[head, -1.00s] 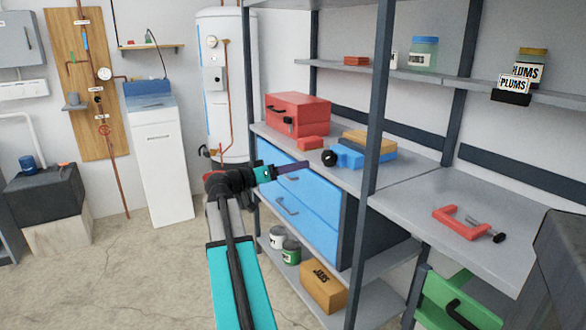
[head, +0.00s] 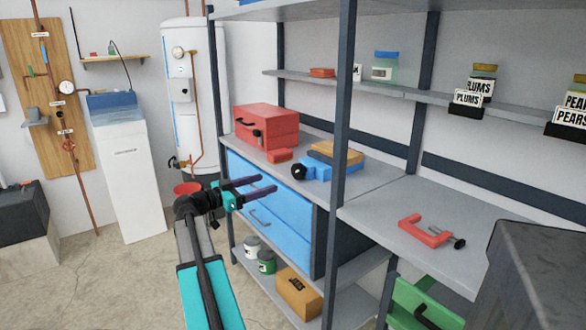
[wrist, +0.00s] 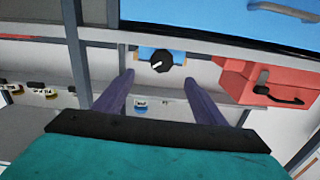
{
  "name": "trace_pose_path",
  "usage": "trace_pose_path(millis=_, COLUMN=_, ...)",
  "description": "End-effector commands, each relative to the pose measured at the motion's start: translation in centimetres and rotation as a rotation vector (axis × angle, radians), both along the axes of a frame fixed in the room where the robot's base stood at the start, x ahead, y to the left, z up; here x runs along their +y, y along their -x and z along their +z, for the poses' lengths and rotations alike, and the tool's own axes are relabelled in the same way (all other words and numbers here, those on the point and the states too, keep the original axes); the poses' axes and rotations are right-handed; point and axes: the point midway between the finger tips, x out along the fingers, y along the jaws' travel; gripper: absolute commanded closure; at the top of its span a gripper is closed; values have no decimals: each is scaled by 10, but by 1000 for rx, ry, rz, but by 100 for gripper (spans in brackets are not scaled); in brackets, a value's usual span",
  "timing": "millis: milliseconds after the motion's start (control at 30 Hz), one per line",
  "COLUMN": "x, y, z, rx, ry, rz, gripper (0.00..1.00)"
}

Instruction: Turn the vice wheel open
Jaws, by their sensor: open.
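The blue vice (head: 320,167) sits on the grey bench, with its round black wheel (head: 299,172) facing out past the front edge. In the wrist view the vice (wrist: 176,53) and its wheel (wrist: 161,62) show beyond and between my fingers. My gripper (head: 266,185) is open and empty, in front of the blue drawers and to the left of the wheel in the head view. Its two purple fingers also show in the wrist view (wrist: 159,78). They look apart from the wheel.
A red clamp (head: 424,231) lies on the right bench.

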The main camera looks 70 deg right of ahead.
Motion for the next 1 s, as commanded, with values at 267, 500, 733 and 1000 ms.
trace_pose_path(millis=267, x=0, y=-5, z=0, rx=21, ry=-17, rz=5, gripper=35)
trace_pose_path(millis=500, x=0, y=-6, z=-1, rx=22, ry=-18, rz=6, gripper=35)
trace_pose_path(millis=733, x=-3, y=-4, z=-1, rx=22, ry=-18, rz=5, gripper=35)
trace_pose_path(millis=1000, x=-22, y=9, z=-1, rx=22, ry=-18, rz=4, gripper=35)
